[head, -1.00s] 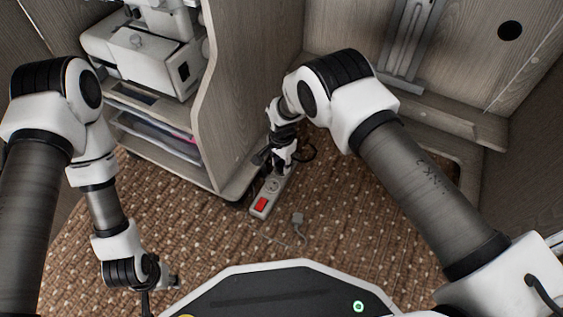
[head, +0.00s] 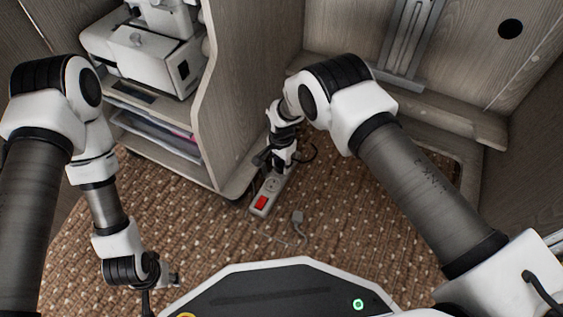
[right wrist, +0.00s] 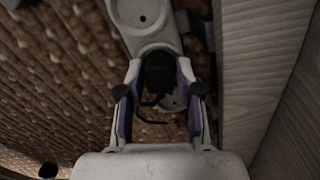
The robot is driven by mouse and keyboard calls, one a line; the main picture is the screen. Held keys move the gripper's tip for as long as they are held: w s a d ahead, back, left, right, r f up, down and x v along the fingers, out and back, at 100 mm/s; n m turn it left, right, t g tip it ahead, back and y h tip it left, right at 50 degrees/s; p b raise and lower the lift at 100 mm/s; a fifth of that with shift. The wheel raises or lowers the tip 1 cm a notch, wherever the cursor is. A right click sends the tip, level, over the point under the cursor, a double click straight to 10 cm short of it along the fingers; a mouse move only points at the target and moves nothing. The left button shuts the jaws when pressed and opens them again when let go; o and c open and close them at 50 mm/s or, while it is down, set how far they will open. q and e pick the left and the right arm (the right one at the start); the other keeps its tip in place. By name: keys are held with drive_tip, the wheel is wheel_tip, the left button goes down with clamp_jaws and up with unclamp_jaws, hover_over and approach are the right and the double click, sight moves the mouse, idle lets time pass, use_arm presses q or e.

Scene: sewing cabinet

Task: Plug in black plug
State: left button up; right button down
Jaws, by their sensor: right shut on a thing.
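A grey power strip with a red switch (head: 261,203) lies on the carpet beside the cabinet; its end and sockets also show at the top of the right wrist view (right wrist: 143,18). My right gripper (head: 280,170) is low over the strip's far part. In the right wrist view it is shut on the black plug (right wrist: 159,72), which sits between the two fingers against or just above the strip. I cannot tell whether its pins are in a socket. My left gripper (head: 172,281) hangs over the carpet at lower left; its fingers are too small to read.
A grey plug (head: 297,217) with a thin cord lies on the carpet right of the strip. The wooden cabinet side (head: 245,90) rises close to the left of my right gripper. A white sewing machine (head: 150,60) stands on the cabinet.

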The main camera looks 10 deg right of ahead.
drive_tip(key=shift+c, duration=0.8)
unclamp_jaws()
drive_tip(key=shift+w, duration=0.1)
drive_tip(key=shift+r, duration=0.3)
wheel_tip(320, 180, up, 11)
drive_tip(key=shift+s+r, duration=0.1)
drive_tip(key=shift+s, duration=0.1)
